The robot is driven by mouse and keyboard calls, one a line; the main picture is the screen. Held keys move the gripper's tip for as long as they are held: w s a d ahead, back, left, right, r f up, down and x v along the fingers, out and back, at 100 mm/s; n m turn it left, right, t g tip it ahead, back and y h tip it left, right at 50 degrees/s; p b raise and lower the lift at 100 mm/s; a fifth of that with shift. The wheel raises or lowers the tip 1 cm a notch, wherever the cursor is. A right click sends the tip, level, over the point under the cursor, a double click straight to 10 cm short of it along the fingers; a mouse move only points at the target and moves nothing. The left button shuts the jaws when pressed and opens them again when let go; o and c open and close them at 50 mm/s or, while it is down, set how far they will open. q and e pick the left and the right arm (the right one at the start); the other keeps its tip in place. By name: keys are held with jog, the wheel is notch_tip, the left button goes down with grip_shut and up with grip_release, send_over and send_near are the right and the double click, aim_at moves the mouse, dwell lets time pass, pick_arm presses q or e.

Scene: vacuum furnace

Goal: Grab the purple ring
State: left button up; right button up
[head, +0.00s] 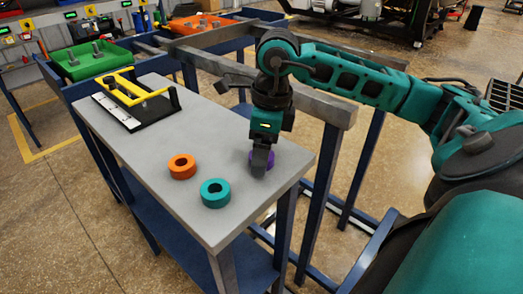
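The purple ring (271,158) is on the grey tabletop near its right edge, mostly hidden behind my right gripper (259,165). Only slivers of purple show on both sides of the fingers. My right gripper points down at the ring, with its fingertips low over the table. The view does not show whether the fingers are open, or whether they touch or hold the ring. My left gripper is out of view.
An orange ring (182,167) and a teal ring (215,193) lie left of the gripper on the grey table (150,185). A black fixture with a yellow frame (135,92) stands at the far left end. Green (88,62) and orange (198,27) trays are farther back.

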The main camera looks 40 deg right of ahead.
jog(key=c, duration=1.2)
